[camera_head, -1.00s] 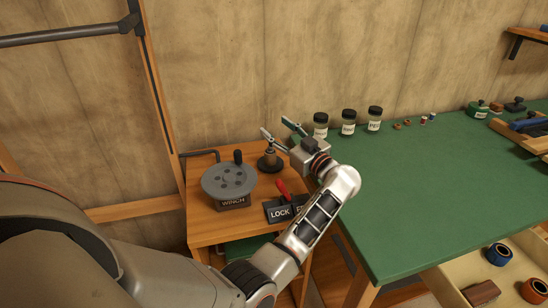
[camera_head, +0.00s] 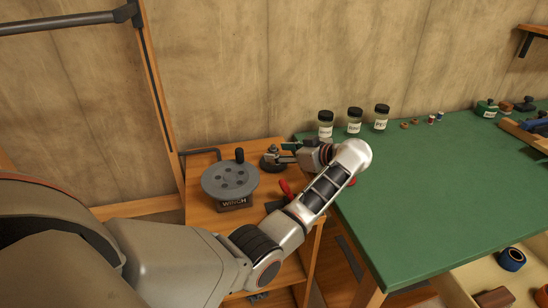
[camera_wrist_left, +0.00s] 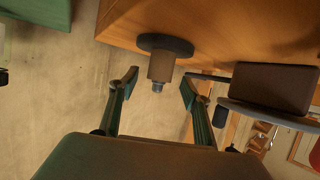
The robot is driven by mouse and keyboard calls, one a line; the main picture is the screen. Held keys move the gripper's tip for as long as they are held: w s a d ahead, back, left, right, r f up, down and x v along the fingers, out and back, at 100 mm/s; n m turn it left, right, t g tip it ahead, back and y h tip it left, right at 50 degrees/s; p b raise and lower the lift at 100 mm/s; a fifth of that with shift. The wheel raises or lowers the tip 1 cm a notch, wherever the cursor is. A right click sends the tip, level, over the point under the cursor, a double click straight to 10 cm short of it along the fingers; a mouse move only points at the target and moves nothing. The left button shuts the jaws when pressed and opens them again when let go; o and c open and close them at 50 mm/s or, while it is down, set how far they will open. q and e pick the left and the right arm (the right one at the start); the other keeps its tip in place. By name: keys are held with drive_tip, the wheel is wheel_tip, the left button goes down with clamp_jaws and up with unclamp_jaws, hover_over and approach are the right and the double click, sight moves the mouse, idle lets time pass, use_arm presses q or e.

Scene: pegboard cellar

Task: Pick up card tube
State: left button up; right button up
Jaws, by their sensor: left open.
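A short brown tube, which looks like the card tube (camera_wrist_left: 161,67), stands on a round black base (camera_wrist_left: 165,44) on the wooden stand. A metal tip shows at the tube's free end. My left gripper (camera_wrist_left: 158,82) is open, with one green-sided finger on each side of that end; I see no contact. In the head view the left gripper (camera_head: 280,153) is at the black base (camera_head: 271,163) and largely covers the tube. My right gripper is not in view.
A grey winch wheel (camera_head: 230,180) with an upright handle is left of the base on the wooden stand (camera_head: 205,219). A red-handled lever (camera_head: 285,187) is partly behind my arm. Labelled jars (camera_head: 354,121) line the back of the green bench (camera_head: 420,190).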

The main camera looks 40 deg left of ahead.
use_arm(q)
drive_tip(key=shift+x, duration=0.8)
drive_tip(key=c, duration=0.9)
drive_tip(key=shift+o, duration=0.2)
